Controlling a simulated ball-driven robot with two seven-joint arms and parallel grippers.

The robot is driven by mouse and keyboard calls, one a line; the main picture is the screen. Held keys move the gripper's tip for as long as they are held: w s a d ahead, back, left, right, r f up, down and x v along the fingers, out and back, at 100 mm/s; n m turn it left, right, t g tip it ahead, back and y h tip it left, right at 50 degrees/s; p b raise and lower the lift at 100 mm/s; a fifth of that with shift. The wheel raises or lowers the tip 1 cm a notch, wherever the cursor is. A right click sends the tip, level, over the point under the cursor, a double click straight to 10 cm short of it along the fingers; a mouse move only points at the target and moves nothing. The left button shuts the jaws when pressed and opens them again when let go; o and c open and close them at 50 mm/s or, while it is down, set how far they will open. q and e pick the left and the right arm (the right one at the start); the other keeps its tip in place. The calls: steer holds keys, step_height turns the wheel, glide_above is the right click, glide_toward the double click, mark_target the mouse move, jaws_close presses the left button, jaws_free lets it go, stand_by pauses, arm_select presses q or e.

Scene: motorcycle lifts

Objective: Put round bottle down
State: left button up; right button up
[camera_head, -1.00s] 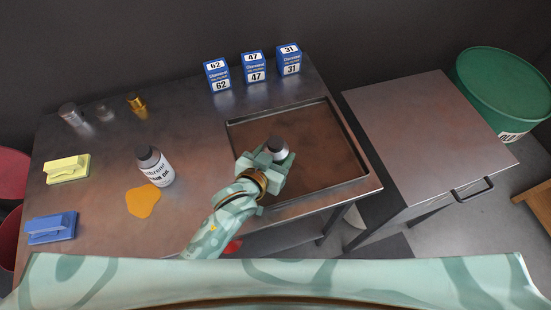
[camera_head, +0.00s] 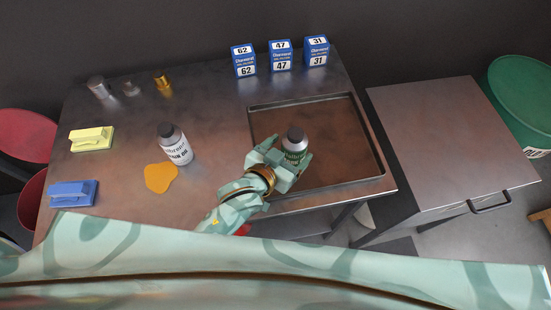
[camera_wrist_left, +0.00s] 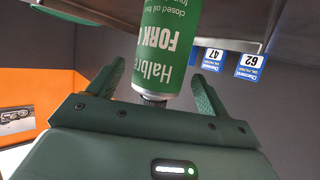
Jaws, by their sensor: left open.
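The round bottle (camera_head: 294,147), with a dark grey cap and a green label, stands upright in the shallow brown-floored tray (camera_head: 340,185) at the right of the metal table. My left gripper (camera_head: 285,155) is open at the near left side of the bottle, with its fingers spread. In the left wrist view the bottle (camera_wrist_left: 168,45) shows inverted, its green label reading FORK, beyond and between the two open fingers (camera_wrist_left: 158,88), with gaps at both sides. My right gripper is not in view.
A grey-white bottle (camera_head: 175,146) stands beside an orange puddle (camera_head: 160,177). Yellow (camera_head: 91,140) and blue (camera_head: 73,194) blocks lie at left. Three numbered blue boxes (camera_head: 280,57) line the back edge. A grey cabinet (camera_head: 450,140) stands right of the table.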

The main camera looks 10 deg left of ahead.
arm_select(q)
steer(key=p+v, duration=0.1)
steer(key=v, duration=0.8)
